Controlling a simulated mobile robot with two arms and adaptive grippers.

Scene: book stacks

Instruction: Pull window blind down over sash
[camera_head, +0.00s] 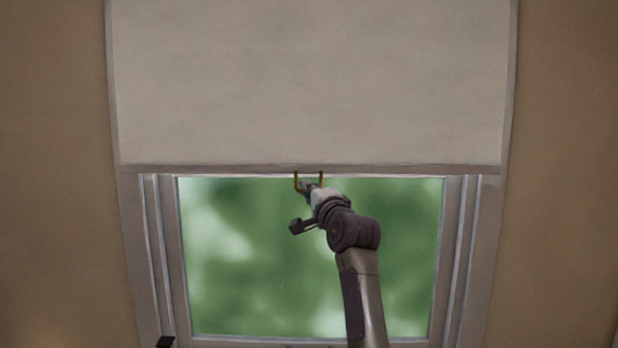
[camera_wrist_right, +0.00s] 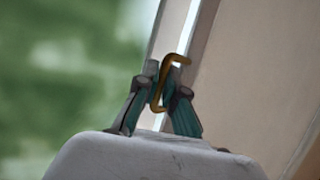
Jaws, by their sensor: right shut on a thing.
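The window blind (camera_head: 310,80) is a pale grey-beige sheet covering the upper part of the window, with a straight bottom bar (camera_head: 230,168). A small brass pull handle (camera_head: 297,182) hangs from the middle of that bar. My right gripper (camera_head: 309,187) reaches up from below and is at the handle. In the right wrist view, the two fingers of my right gripper (camera_wrist_right: 160,92) are shut on the brass handle (camera_wrist_right: 168,75). The sash (camera_head: 310,260) below the bar shows bare glass with blurred green behind it.
A grey window frame (camera_head: 485,250) runs down both sides of the glass, with a sill (camera_head: 250,342) at the bottom. Plain brown wall (camera_head: 565,170) lies on either side. The space before the glass is clear apart from my right arm.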

